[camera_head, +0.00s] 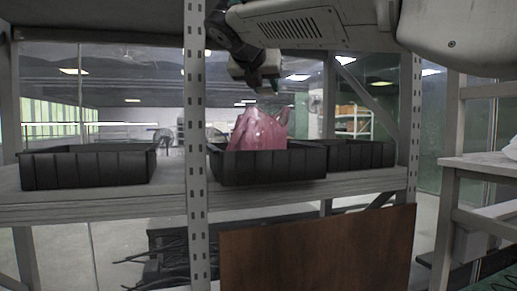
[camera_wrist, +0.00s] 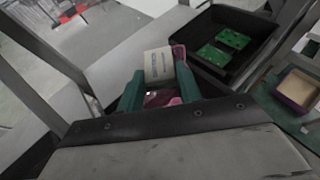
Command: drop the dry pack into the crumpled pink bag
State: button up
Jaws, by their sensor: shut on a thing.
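The crumpled pink bag (camera_head: 260,132) stands in the middle black bin (camera_head: 268,168) on the shelf, rising above its rim. Parts of it show between and beside the fingers in the wrist view (camera_wrist: 160,99). My gripper (camera_head: 266,88) is above the bag in the head view. Its green fingers (camera_wrist: 160,78) are shut on a pale, printed pack, the dry pack (camera_wrist: 158,64), in the wrist view. I cannot make out the pack in the head view. The bag's lower part is hidden by the bin wall, and its opening is not clearly visible.
A black bin (camera_head: 88,168) stands at the left, beyond a metal post (camera_head: 195,120). Another bin (camera_head: 360,154) stands at the right; in the wrist view a black bin (camera_wrist: 204,65) holds green boards (camera_wrist: 234,38). An open box (camera_wrist: 298,88) is at the far right.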

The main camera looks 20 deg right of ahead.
jog(key=shift+f, duration=1.2)
jog(key=o, duration=1)
jog(key=shift+s, duration=0.1)
jog(key=v, duration=0.7)
jog(key=shift+s+a+r, duration=0.2)
jog(key=shift+s+a, duration=0.05)
jog(key=shift+s, duration=0.05)
